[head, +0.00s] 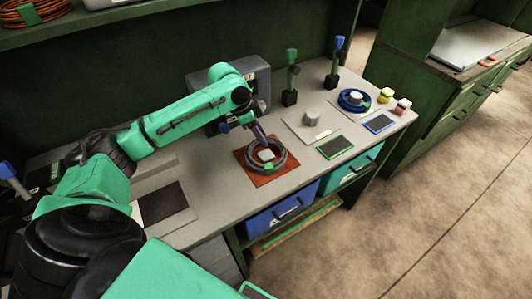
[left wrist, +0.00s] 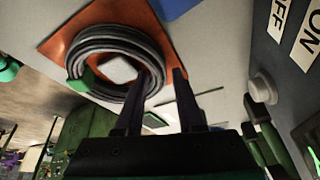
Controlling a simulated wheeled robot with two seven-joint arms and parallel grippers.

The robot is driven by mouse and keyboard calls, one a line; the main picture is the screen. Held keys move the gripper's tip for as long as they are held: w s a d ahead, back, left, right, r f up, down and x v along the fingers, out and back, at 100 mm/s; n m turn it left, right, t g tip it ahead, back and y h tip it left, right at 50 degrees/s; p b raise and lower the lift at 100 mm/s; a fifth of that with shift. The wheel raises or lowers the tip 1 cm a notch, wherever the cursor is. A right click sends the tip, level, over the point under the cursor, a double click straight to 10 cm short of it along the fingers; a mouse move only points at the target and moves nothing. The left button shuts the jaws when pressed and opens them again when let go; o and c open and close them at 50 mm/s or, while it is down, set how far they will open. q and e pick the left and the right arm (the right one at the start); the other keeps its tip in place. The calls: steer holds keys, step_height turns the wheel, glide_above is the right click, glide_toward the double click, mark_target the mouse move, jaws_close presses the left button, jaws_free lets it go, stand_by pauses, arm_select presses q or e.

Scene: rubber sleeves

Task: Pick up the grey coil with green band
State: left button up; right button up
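The grey coil with green band (head: 284,158) lies on an orange-red mat (head: 257,177) on the bench, around a pale block (head: 265,155). Its green band (head: 268,169) faces the front edge. In the left wrist view the coil (left wrist: 94,41) shows large, with its green band (left wrist: 78,83) at lower left. My left gripper (head: 261,138) is at the coil's far side, pointing down. In the left wrist view its fingers (left wrist: 166,76) are apart; one overlaps the coil's rim and the other is outside it. Contact cannot be told. My right gripper is out of view.
A grey box (head: 228,95) stands behind my left arm. A blue coil (head: 355,99) and a pale plate with a grey peg (head: 311,118) are to the right. Posts with green (head: 291,70) and blue (head: 335,65) tops stand at the back. Blue drawer (head: 281,207) below.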

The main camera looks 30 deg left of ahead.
arm_select(q)
jaws_close()
steer(key=shift+r, duration=0.15)
stand_by(1.1)
